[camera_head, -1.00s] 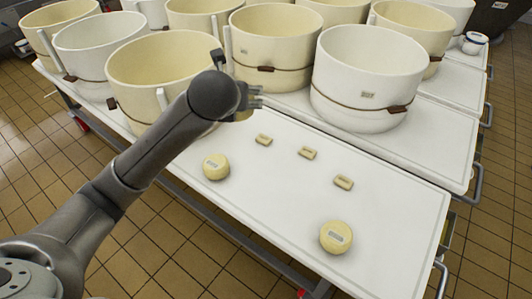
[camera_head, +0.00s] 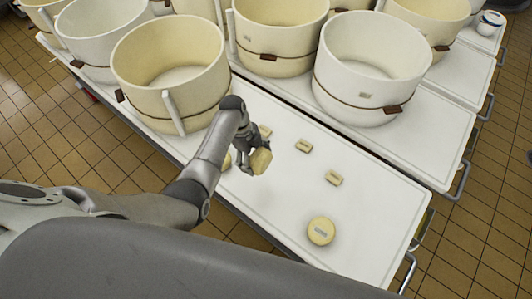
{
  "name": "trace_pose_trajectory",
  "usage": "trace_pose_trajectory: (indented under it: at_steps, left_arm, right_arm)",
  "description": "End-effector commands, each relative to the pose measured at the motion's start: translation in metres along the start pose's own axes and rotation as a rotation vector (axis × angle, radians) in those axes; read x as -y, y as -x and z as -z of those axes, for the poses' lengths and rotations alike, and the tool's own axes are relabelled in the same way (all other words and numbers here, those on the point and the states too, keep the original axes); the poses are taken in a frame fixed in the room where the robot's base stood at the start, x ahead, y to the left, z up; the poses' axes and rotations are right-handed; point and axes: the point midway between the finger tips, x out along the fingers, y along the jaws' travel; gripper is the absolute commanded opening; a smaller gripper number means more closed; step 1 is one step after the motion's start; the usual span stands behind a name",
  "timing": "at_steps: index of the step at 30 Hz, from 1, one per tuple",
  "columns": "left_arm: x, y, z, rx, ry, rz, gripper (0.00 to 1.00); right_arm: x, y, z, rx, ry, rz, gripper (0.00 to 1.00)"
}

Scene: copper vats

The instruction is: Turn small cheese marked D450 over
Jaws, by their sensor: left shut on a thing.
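My left gripper (camera_head: 257,150) is shut on a pale yellow cheese (camera_head: 262,163), over the left part of the near white table. The cheese is tilted up on its side, and I cannot see a mark on it. Whether it touches the table is hard to tell. A round cheese (camera_head: 320,231) with a grey label lies flat nearer the table's front right. Another round cheese (camera_head: 227,161) is mostly hidden behind my left arm. No label is sharp enough to read as D450. My right gripper is not in view.
Small labelled blocks lie in a row: one partly hidden (camera_head: 265,132), one in the middle (camera_head: 303,146), one at right (camera_head: 333,178). A cream vat (camera_head: 140,85) and a white vat (camera_head: 365,100) stand behind. The white table (camera_head: 375,215) is clear at right.

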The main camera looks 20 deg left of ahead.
Motion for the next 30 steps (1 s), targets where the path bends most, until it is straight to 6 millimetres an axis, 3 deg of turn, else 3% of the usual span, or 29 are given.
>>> trace_pose_trajectory:
  at_steps: [1, 3, 8, 17, 30]
  left_arm:
    - [-0.010, -0.006, 0.015, -0.031, 0.017, 0.006, 0.44]
    - [-0.019, -0.019, 0.026, -0.056, 0.033, 0.013, 0.44]
    - [-0.029, -0.032, 0.038, -0.078, 0.046, 0.024, 0.44]
    - [-0.029, -0.048, 0.033, -0.078, 0.046, 0.025, 0.44]
    - [-0.029, -0.087, 0.020, -0.077, 0.045, 0.025, 0.44]
  right_arm:
    - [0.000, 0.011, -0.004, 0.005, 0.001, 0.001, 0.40]
    - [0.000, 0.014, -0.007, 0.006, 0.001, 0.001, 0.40]
    - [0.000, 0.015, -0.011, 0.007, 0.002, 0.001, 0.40]
    - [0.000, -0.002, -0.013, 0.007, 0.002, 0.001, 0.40]
    - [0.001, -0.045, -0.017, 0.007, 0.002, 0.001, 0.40]
